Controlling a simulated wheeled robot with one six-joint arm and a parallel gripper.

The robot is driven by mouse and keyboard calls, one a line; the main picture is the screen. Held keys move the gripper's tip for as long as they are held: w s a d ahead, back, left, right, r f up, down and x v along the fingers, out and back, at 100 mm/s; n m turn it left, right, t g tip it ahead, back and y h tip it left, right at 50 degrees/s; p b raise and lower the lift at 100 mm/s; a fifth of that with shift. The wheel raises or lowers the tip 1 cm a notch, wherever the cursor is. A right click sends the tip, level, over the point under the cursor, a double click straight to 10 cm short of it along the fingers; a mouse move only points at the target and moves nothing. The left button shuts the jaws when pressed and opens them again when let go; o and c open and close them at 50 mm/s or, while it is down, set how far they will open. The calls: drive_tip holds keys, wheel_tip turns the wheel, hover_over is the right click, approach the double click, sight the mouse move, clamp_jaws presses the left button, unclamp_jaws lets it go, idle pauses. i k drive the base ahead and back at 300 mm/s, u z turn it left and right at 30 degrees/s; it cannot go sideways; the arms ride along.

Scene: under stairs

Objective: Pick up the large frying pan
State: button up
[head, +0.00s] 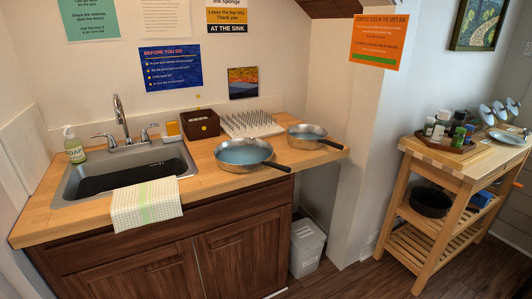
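The large frying pan (243,153) sits flat on the wooden counter, right of the sink. It has a silver rim and a bluish inside, and its dark handle points right and toward the front edge. A smaller frying pan (306,133) with a similar look sits just behind and to the right of it. The smaller pan's handle points right, toward the counter's right end. My gripper is not seen in the head view.
Left of the pans is a sink (68,190) with a faucet (121,118) and a draped towel (146,204). Behind them are a brown box (200,125) and a spiked drying rack (251,124). A white bin (306,248) and wooden cart (403,200) stand to the right.

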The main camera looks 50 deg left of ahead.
sight(238, 155)
drive_tip(key=u, duration=0.2)
drive_tip(key=i, duration=0.75)
drive_tip(key=u, duration=0.85)
drive_tip(key=i, duration=0.45)
drive_tip(key=u, duration=0.3)
